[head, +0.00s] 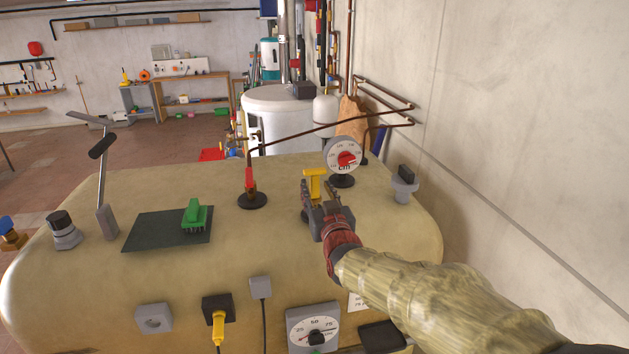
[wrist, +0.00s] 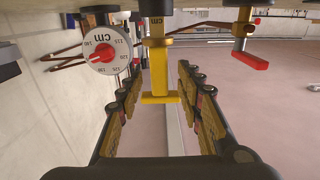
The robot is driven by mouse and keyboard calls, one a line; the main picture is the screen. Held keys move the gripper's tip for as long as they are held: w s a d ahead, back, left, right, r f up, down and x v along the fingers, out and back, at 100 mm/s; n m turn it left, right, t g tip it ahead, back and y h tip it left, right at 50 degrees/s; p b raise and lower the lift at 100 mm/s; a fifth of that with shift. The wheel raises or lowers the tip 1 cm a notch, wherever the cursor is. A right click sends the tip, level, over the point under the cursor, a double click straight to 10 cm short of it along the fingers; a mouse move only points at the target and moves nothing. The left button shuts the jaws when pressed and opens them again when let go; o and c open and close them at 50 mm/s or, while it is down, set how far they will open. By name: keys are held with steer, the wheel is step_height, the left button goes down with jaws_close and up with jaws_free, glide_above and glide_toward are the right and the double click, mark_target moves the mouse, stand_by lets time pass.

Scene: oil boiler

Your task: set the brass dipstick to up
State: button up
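The brass dipstick (head: 314,178) is a yellow T-shaped handle standing upright on top of the beige tank (head: 160,280), near its right end. Its lower part is hidden behind my gripper in the head view. In the wrist view, which looks upside down, the dipstick (wrist: 160,75) shows its stem and crossbar in line with the gap between the fingers. My gripper (head: 319,197) is open and empty, just in front of the dipstick. In the wrist view my gripper (wrist: 161,84) has a finger on each side, with visible space around the crossbar.
A round cm dial (head: 343,155) with a red pointer stands close behind the dipstick. A red-handled valve (head: 250,180) stands to its left and a grey-black knob (head: 404,183) to its right. The wall (head: 520,140) bounds the right side.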

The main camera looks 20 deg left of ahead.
mark_target(316, 185)
steer(key=shift+p+x, duration=0.35)
steer(key=shift+x, duration=1.45)
steer(key=c, duration=0.4)
jaws_close()
